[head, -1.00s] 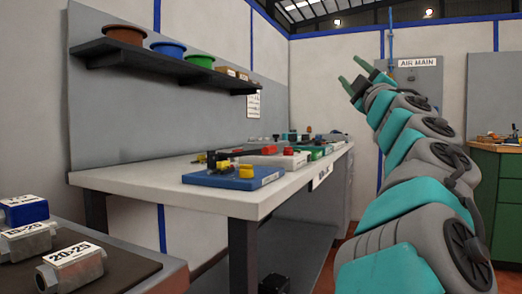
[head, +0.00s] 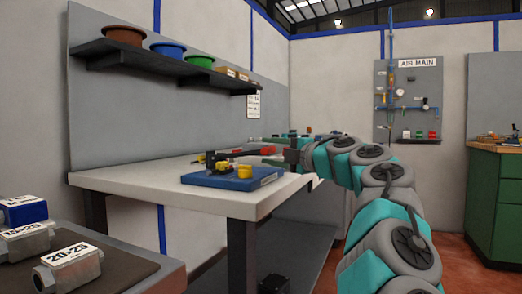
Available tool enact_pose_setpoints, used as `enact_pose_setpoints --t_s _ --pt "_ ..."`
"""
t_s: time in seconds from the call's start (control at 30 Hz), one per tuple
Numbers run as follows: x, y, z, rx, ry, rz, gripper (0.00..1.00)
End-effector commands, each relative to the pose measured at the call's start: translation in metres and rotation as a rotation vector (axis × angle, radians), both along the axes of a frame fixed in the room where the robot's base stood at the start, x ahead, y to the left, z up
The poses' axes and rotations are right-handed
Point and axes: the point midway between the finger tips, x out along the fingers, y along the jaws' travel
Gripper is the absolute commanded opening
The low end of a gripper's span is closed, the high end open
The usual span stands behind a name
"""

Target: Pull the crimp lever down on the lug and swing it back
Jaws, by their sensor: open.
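A blue base plate (head: 216,180) lies near the front of the white workbench. It carries a small black fixture (head: 222,165) with yellow parts and a yellow block (head: 244,171). I cannot clearly make out the crimp lever or the lug at this size. My gripper (head: 268,143) reaches in from the right over the bench, beyond and to the right of the blue plate. It points left, is open and appears to hold nothing.
The white workbench (head: 150,184) has bare room left of the blue plate. Red parts (head: 240,152) stand behind it. A shelf with coloured bowls (head: 167,48) hangs above. Labelled metal blocks (head: 68,268) stand at lower left. An AIR MAIN panel (head: 385,75) is on the far wall.

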Motion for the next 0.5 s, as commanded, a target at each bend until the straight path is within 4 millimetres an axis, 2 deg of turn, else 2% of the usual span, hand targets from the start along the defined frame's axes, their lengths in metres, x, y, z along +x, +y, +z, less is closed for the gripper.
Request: enact_pose_setpoints --t_s 0.3,0.5 --pt "0.019 0.02 0.003 0.001 -0.001 0.0 0.55" --pt "0.024 0.027 0.003 0.002 -0.003 0.002 0.55"
